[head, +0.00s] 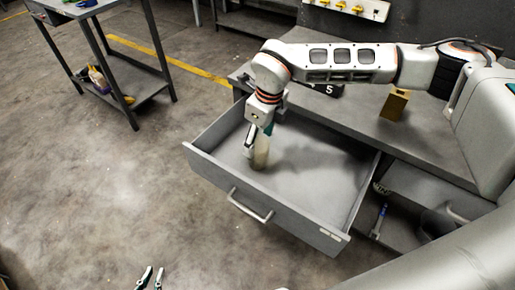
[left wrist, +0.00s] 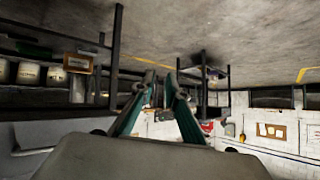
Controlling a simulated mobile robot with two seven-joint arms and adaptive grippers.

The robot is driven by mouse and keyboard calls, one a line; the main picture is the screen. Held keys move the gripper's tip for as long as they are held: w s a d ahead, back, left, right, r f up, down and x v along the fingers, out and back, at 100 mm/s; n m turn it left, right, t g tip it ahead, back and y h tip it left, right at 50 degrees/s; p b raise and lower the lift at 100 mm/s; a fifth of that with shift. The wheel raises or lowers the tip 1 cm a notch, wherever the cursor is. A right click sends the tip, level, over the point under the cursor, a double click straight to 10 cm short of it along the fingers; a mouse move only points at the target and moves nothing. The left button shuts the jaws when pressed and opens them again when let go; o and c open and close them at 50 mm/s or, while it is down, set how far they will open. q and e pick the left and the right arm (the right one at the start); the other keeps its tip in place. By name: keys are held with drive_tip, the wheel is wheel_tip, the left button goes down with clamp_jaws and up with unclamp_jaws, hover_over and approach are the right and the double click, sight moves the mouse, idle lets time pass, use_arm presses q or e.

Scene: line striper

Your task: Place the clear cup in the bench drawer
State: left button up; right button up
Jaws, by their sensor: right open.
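The clear cup (head: 260,158) stands in the open bench drawer (head: 330,232), near its left inner side, and looks upright. My right gripper (head: 258,145) reaches down into the drawer from above and is open at the cup. The fingers partly hide the cup, and I cannot tell whether they touch it. My left gripper (head: 151,280) is far from the drawer, at the bottom edge of the head view. It is open and empty, and its fingertips stand apart in the left wrist view (left wrist: 160,88).
The grey bench (head: 430,135) above the drawer holds a brass-coloured block (head: 394,104) and a black number plate (head: 328,90). A lower shelf at the right holds a blue-handled tool (head: 379,220). A side table (head: 118,75) stands at the back left. Floor left of the drawer is clear.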

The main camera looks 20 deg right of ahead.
use_arm(q)
drive_tip(key=shift+s+f, duration=0.15)
drive_tip(key=shift+s, duration=0.3)
use_arm(e)
drive_tip(key=r, duration=0.3)
drive_tip(key=shift+s+d+r, duration=0.2)
drive_tip(key=shift+s+r, duration=0.05)
drive_tip(key=shift+r, duration=0.1)
use_arm(q)
drive_tip(key=shift+w+r, duration=0.2)
drive_tip(key=shift+w, duration=0.15)
